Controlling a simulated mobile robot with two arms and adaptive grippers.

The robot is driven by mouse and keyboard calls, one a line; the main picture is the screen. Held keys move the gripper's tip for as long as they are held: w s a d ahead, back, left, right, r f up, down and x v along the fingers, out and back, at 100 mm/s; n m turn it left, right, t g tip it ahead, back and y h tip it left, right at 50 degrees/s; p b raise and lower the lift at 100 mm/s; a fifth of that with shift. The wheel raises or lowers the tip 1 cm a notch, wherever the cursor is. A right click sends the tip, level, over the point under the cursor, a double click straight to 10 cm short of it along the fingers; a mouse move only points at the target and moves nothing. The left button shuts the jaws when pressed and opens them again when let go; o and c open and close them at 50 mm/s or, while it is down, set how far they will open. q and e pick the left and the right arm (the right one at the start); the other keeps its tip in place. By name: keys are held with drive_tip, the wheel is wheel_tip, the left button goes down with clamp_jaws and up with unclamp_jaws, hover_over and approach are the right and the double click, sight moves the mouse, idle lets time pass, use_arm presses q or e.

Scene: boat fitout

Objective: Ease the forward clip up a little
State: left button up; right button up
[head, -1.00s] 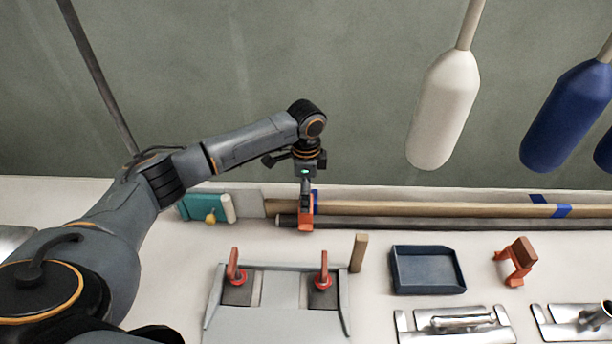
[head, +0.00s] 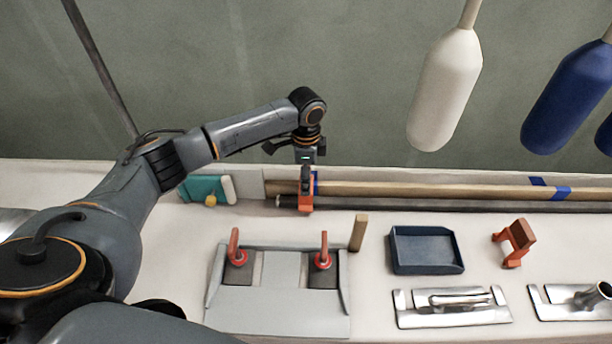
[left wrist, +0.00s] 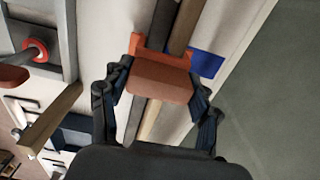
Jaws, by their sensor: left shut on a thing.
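An orange clip (head: 305,205) sits across a wooden pole (head: 420,189) and a dark pole (head: 420,206), near their left ends. My left gripper (head: 306,190) comes down from above and is shut on this clip. In the left wrist view the clip's brownish-orange block (left wrist: 160,80) lies between the two fingers, with the poles running behind it. A blue tape band (left wrist: 207,63) is beside the clip. The gripper hides part of the clip, so I cannot tell how tightly it sits on the poles. My right gripper is not in view.
A second orange clip (head: 514,242) stands on the white surface at right. In front are a grey fixture (head: 277,305) with red handles, a wooden peg (head: 358,233), a blue tray (head: 427,268) and metal plates (head: 455,318). White (head: 445,90) and blue (head: 568,98) fenders hang above.

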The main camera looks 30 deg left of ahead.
use_arm(q)
drive_tip(key=c, duration=0.3)
drive_tip(key=shift+w+r+p, duration=0.25)
drive_tip(key=shift+r+p, duration=0.25)
drive_tip(key=shift+p, duration=0.05)
drive_tip(key=shift+s+r+p, duration=0.1)
drive_tip(key=shift+r+p, duration=0.2)
drive_tip(key=shift+p, duration=0.1)
idle(0.5)
drive_tip(key=o, duration=1.3)
drive_tip(key=shift+c, duration=0.2)
drive_tip(key=o, duration=0.3)
drive_tip(key=shift+s+f, duration=0.1)
